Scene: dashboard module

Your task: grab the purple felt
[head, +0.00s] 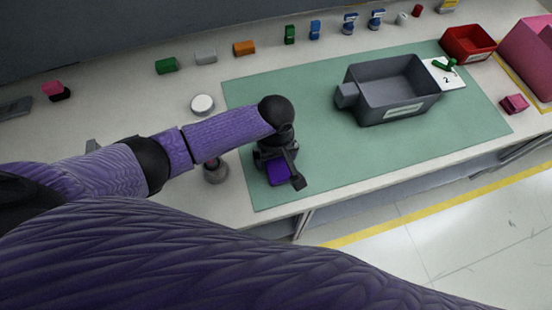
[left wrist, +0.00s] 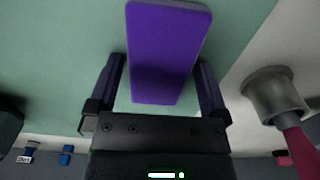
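The purple felt (head: 279,172) is a flat rectangle near the front left of the green mat (head: 330,150), partly hidden by my left gripper (head: 284,168) in the head view. In the left wrist view the felt (left wrist: 165,50) lies between the two fingers of my left gripper (left wrist: 160,92). The fingers are apart, one on each side of the felt, with mat-coloured gaps beside it. I cannot tell the exact height of the fingertips over the mat. My right gripper is not in view.
A grey bin (head: 392,92) stands on the mat to the right. A round white item (head: 202,104) and a small grey cup (head: 215,172) are left of the mat; the cup is close to my left arm. Several coloured blocks line the back. A red tray (head: 468,43) is at the right.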

